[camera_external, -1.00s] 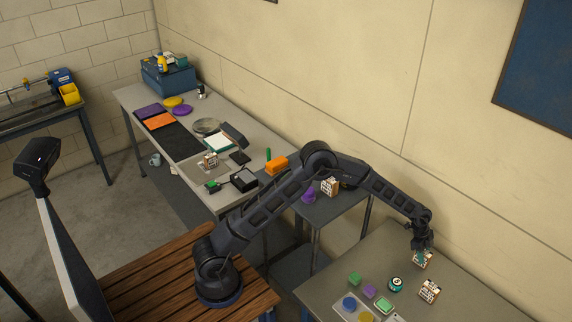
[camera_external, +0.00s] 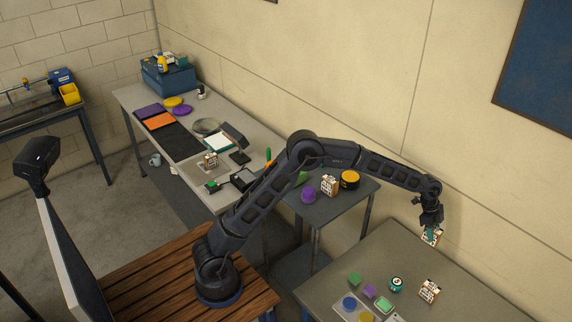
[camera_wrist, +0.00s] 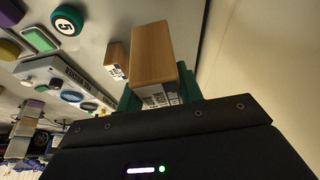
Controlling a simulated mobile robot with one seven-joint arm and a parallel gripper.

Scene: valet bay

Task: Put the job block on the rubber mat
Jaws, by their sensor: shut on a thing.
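My gripper (camera_external: 431,226) is shut on a wooden block with black-and-white printed faces (camera_external: 432,238), held above the right-hand grey table (camera_external: 350,258). In the wrist view the held block (camera_wrist: 164,52) sits between the green jaws, its plain wood side showing. Similar printed blocks are a second one (camera_external: 429,291) on the same table, one on the small middle table (camera_external: 329,186) and one on the long bench (camera_external: 210,160). I cannot tell from the prints which is the job block. A flat black mat (camera_external: 178,139), likely the rubber mat, lies on the long bench.
The wall runs close behind.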

